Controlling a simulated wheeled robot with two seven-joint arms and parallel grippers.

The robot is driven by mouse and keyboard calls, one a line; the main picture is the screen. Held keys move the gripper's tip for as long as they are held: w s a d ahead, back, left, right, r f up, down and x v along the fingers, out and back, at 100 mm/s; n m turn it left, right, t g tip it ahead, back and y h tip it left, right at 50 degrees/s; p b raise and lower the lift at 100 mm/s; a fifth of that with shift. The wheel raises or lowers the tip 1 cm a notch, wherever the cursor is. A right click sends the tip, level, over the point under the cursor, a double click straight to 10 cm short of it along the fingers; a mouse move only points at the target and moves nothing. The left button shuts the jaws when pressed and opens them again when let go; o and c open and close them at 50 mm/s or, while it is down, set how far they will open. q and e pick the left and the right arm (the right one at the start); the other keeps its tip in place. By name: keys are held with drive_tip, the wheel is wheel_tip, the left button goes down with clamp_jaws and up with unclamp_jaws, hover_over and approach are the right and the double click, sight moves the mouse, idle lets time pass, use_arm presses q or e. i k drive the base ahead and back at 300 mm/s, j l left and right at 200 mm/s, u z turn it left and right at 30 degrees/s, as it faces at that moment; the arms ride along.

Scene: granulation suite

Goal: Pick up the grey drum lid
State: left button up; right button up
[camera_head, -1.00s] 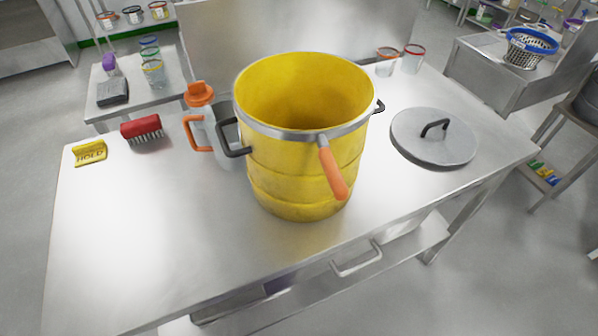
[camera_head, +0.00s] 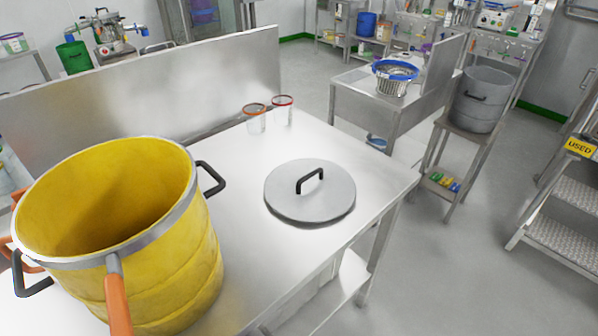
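The grey drum lid (camera_head: 332,200) lies flat on the steel table, right of the yellow drum. It is a round grey disc with a black arched handle (camera_head: 310,180) standing up at its middle. The yellow drum (camera_head: 190,262) stands open at the lower left, with a grey rim band, black side handles and an orange lever hanging at its front. Neither of my grippers shows in the head view.
A grey drum (camera_head: 482,100) stands on a separate stand beyond.

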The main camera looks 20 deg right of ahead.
sight(308, 189)
drive_tip(key=i+l+u, duration=0.1)
drive_tip(key=l+u, duration=0.3)
drive_tip(key=l, duration=0.45)
drive_tip(key=l+u, duration=0.4)
drive_tip(key=l, duration=0.4)
drive_tip(key=k+l+u, duration=0.1)
drive_tip(key=l+u, duration=0.35)
drive_tip(key=l, duration=0.4)
